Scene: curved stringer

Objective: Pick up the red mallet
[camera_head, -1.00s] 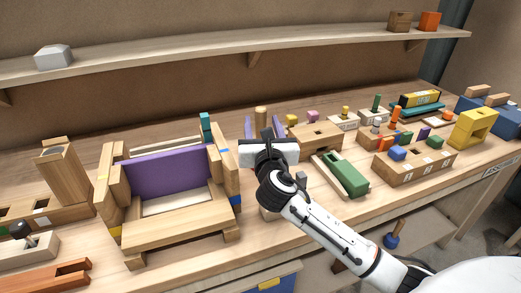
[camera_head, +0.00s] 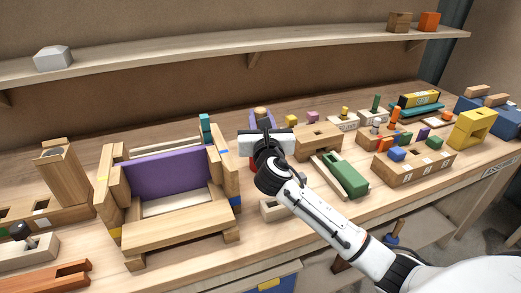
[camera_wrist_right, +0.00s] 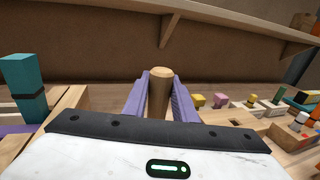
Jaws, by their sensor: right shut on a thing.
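My right gripper (camera_head: 262,120) is shut on the upright, light wooden handle (camera_head: 261,111) of the red mallet. In the right wrist view the handle (camera_wrist_right: 158,95) stands between the two purple fingers. A small patch of red (camera_head: 252,163), apparently the mallet's head, shows just below my gripper's white body in the head view. The rest of the mallet is hidden behind my gripper and wrist. My left gripper is in neither view.
A wooden frame with a purple panel (camera_head: 168,172) stands close left of my gripper, with a teal-topped post (camera_head: 205,125). A green block (camera_head: 346,176) and a slotted wooden block (camera_head: 316,135) lie to the right. A shelf (camera_head: 200,50) runs along the wall behind.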

